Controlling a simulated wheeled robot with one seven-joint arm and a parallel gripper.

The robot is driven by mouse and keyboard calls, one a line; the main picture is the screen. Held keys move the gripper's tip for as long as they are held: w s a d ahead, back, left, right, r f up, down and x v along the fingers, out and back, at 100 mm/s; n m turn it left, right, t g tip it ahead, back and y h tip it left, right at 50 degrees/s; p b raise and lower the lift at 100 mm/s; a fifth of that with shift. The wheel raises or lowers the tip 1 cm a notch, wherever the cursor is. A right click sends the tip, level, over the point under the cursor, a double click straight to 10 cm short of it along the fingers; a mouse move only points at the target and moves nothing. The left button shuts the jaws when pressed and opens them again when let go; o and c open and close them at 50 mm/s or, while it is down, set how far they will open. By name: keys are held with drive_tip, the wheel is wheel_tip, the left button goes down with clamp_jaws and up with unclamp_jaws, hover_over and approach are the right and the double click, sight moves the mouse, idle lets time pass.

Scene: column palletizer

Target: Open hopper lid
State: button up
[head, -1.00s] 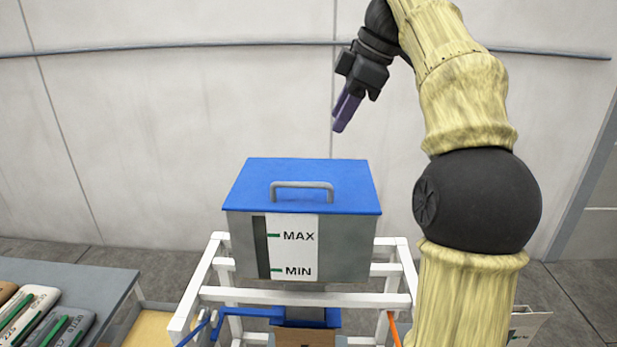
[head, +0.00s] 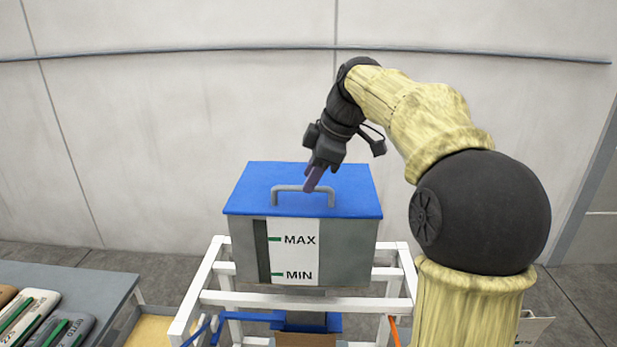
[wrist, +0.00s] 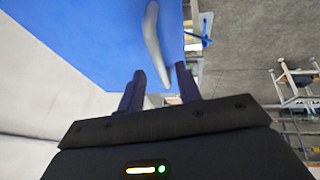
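The hopper (head: 345,250) is a grey box with a MAX/MIN level window on its front. Its blue lid (head: 250,190) lies flat and closed on top. A grey bar handle (head: 288,187) stands on the lid near the front edge. In the wrist view the lid (wrist: 85,40) fills the upper left and the handle (wrist: 152,40) runs down toward the fingers. My gripper (head: 311,182) is over the lid, its purple fingertips overlapping the handle's top bar in the head view. In the wrist view my gripper (wrist: 160,80) has its fingers apart, with the handle's end showing between them. Contact cannot be told.
A white frame (head: 300,298) holds the hopper. A grey table (head: 95,280) with several labelled bags (head: 35,312) stands at the lower left. A wall (head: 150,130) with a horizontal pipe (head: 150,53) is behind. Space above the lid is free apart from my arm.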

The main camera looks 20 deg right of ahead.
drive_tip(key=shift+x, duration=0.85)
clamp_jaws()
drive_tip(key=shift+r, duration=0.1)
